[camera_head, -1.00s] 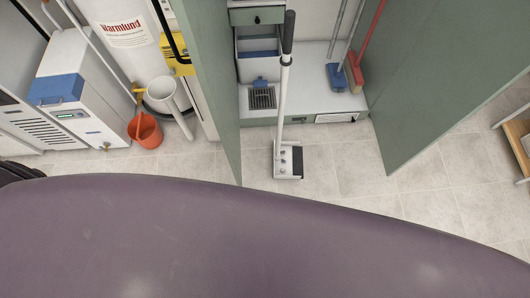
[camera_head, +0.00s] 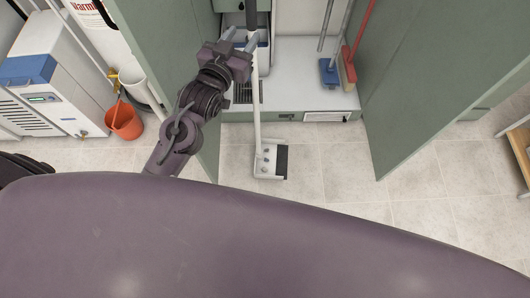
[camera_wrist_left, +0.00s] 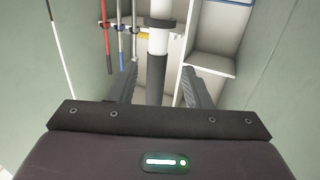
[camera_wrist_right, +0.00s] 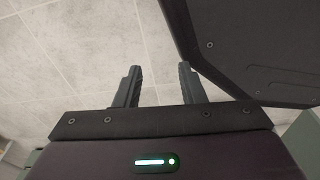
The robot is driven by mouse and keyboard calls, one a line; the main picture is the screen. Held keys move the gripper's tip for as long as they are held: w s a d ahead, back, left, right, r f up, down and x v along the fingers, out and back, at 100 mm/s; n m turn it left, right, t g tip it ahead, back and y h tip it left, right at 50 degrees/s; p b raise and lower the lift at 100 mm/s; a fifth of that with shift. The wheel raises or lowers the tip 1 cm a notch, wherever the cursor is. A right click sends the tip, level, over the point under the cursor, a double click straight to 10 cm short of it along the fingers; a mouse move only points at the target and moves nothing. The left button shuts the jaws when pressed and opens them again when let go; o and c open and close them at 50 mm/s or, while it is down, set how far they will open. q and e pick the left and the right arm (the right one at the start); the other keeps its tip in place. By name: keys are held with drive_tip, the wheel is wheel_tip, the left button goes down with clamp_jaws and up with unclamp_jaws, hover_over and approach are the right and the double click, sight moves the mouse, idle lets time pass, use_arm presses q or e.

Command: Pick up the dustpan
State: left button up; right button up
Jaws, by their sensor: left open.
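The dustpan (camera_head: 269,160) stands in front of the open cabinet, its pan on the tiled floor and its long white handle rising upward. The handle's dark grip is at the top edge of the head view. My left gripper (camera_head: 242,40) is open at the upper part of the handle. In the left wrist view, the dark grip (camera_wrist_left: 155,68) lies between the spread fingers of the left gripper (camera_wrist_left: 158,72); whether they touch it I cannot tell. My right gripper (camera_wrist_right: 159,68) is open and empty over floor tiles, outside the head view.
Green cabinet doors (camera_head: 440,75) stand open on both sides. A blue brush (camera_head: 329,72) and a red broom (camera_head: 347,68) stand inside at the right. An orange bucket (camera_head: 124,121) and a white machine (camera_head: 35,85) are at the left. Floor right of the dustpan is clear.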

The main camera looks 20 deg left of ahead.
sight(249, 22)
use_arm(q)
drive_tip(key=shift+w+r, duration=0.1)
drive_tip(key=shift+r, duration=0.6)
drive_tip(key=shift+w+d+r, duration=0.1)
drive_tip(key=shift+w+r, duration=0.05)
drive_tip(key=shift+w, duration=0.2)
drive_tip(key=w, duration=0.4)
drive_tip(key=w+d, duration=0.1)
drive_tip(key=w, duration=0.1)
drive_tip(key=shift+w+p, duration=0.15)
drive_tip(key=shift+p, duration=0.2)
drive_tip(key=shift+w+d+f, duration=0.1)
drive_tip(key=shift+w+f, duration=0.1)
clamp_jaws()
drive_tip(key=shift+r, duration=0.1)
use_arm(e)
drive_tip(key=shift+s+d+f, duration=0.1)
drive_tip(key=shift+s+f, duration=0.05)
drive_tip(key=shift+s, duration=0.45)
